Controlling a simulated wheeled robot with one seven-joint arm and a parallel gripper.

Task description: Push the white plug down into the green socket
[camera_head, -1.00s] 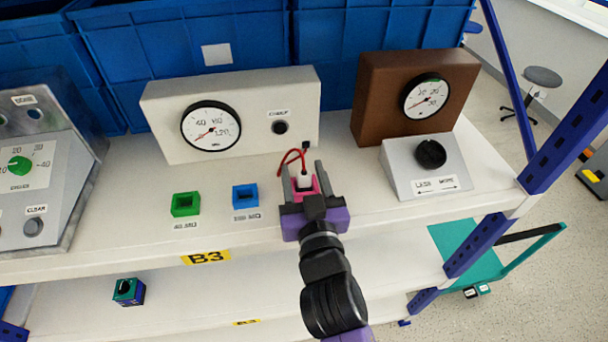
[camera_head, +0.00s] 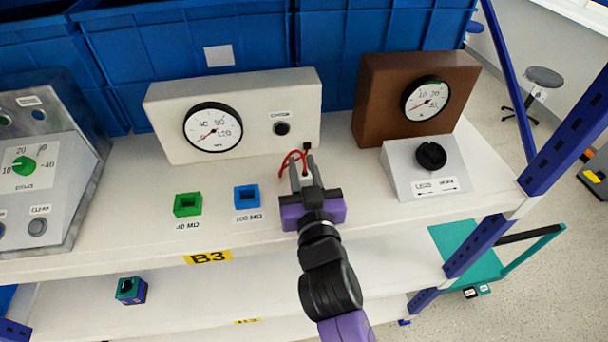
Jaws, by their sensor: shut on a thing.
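The white plug (camera_head: 306,177) with a red cable (camera_head: 291,159) is between the fingers of my gripper (camera_head: 306,174), which is shut on it. My gripper and the plug are over the shelf, right of the blue socket. The green socket (camera_head: 187,206) stands on the shelf to the left, with its dark opening facing up and nothing in it. The blue socket (camera_head: 247,197) stands between the green socket and my gripper, also empty. My gripper hides what lies directly under the plug.
A white gauge box (camera_head: 250,105) stands behind the sockets; the red cable runs near its right end. A brown gauge box (camera_head: 385,95) and a grey knob box (camera_head: 425,172) stand to the right. A grey control panel (camera_head: 40,180) stands at the left.

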